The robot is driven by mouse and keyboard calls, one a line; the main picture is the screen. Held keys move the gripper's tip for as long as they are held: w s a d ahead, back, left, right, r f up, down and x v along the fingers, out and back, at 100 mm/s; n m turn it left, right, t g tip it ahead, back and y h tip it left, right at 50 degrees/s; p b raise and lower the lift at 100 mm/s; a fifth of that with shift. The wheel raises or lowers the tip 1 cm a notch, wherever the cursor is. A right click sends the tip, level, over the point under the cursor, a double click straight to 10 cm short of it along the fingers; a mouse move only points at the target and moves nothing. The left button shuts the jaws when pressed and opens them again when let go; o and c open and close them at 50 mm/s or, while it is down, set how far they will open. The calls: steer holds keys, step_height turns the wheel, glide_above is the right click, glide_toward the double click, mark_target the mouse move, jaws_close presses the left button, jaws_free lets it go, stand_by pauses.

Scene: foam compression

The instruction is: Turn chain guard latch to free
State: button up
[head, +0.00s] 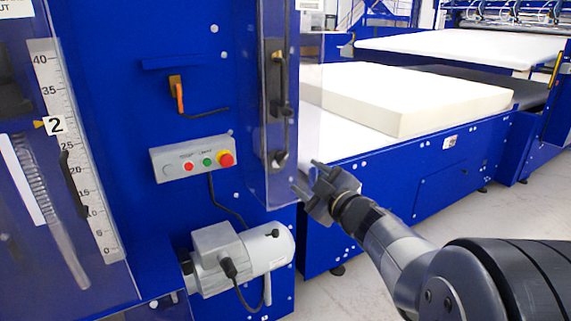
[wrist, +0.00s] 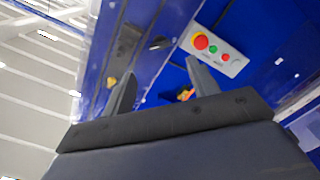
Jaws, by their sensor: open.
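A clear guard panel (head: 308,110) covers the edge of the blue machine column, with a black upright handle (head: 279,84) on it. Below the handle is a small dark latch (head: 279,158) with a rounded knob; I take this as the chain guard latch, but its exact setting is too small to tell. My gripper (head: 307,176) is open and empty, just right of and slightly below the latch, apart from it in the picture. In the wrist view my gripper (wrist: 162,80) has both fingers spread, with nothing between them. A dark fitting (wrist: 160,43) shows beyond them.
A control box (head: 193,158) with red and green buttons and a red emergency stop is on the left. A grey motor (head: 243,257) sits below. A white foam block (head: 410,98) lies on the conveyor behind my arm.

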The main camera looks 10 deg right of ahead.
mark_target(284, 160)
steer(key=x, duration=0.9)
steer(key=shift+w+a, duration=0.15)
steer(key=shift+w, duration=0.15)
steer(key=c, duration=1)
